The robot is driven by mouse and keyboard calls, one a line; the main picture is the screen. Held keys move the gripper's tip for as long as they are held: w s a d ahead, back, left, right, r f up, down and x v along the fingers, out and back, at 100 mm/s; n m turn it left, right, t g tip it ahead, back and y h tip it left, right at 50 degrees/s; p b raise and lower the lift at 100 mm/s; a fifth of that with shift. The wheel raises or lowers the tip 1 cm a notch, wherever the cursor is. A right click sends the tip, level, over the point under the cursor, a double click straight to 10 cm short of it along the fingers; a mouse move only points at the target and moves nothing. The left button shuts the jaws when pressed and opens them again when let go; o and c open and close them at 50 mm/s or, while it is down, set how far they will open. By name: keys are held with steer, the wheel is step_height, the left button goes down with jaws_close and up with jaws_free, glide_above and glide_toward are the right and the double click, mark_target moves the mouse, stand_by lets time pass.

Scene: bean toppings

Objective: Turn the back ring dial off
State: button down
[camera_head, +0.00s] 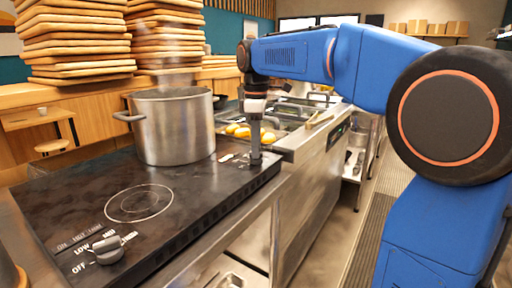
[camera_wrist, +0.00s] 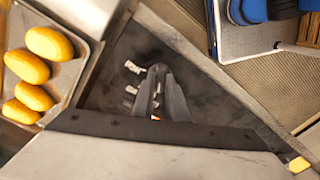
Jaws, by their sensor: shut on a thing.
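The black cooktop (camera_head: 62,208) has a front dial (camera_head: 108,249) near its left end, with OFF, LOW, MED and other labels around it. My gripper (camera_head: 256,160) points straight down at the cooktop's far right end, where the back ring dial stands. Its fingers are shut on that dial and hide most of it, so its setting cannot be read. In the wrist view my fingers (camera_wrist: 158,85) come together over the dark top, with white label marks just left of them.
A large steel pot (camera_head: 172,125) stands on the back ring, close left of my gripper. A tray of yellow oval items (camera_head: 240,131) lies beyond the cooktop; they also show in the wrist view (camera_wrist: 48,42). Stacked wooden boards (camera_head: 72,40) stand behind. The aisle at right is clear.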

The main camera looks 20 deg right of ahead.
steer(key=n, duration=0.4)
steer(key=shift+n, duration=1.8)
steer(key=c, duration=1.8)
jaws_free()
steer(key=shift+o, duration=0.2)
step_height(320, 180, up, 18)
steer(key=shift+f, duration=0.25)
